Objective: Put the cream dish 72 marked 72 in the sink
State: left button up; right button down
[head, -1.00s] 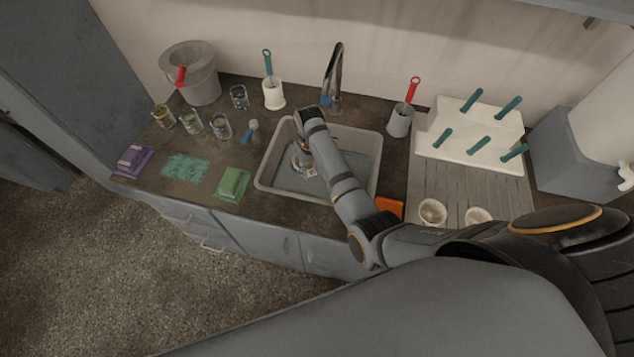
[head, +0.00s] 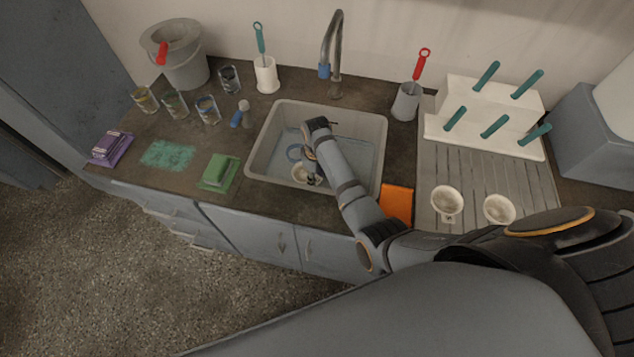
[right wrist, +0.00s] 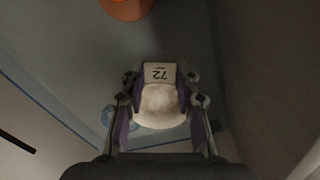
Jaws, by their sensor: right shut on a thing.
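The cream dish (right wrist: 158,104) with a label reading 72 sits between the fingers of my right gripper (right wrist: 160,118) in the right wrist view. In the head view the dish (head: 303,176) is inside the sink basin, near its front wall, partly hidden by my right gripper (head: 310,172). That gripper is shut on the dish. I cannot tell whether the dish touches the sink floor. The sink (head: 262,139) is a grey basin with a bluish floor. My left gripper is not in view.
A drainboard (head: 470,165) right of the sink holds two cream dishes (head: 447,203) (head: 499,209) and a white peg rack (head: 480,140). An orange cloth (head: 397,203) lies by the sink's right front corner.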

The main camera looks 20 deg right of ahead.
jog(key=shift+f, duration=1.85)
jog(key=shift+f+b, duration=0.15)
jog(key=shift+b, duration=0.15)
jog(key=c, duration=1)
grip_release()
notch_tip(320, 180, up, 12)
jog(key=shift+r+p, duration=0.2)
jog(key=shift+p, duration=0.5)
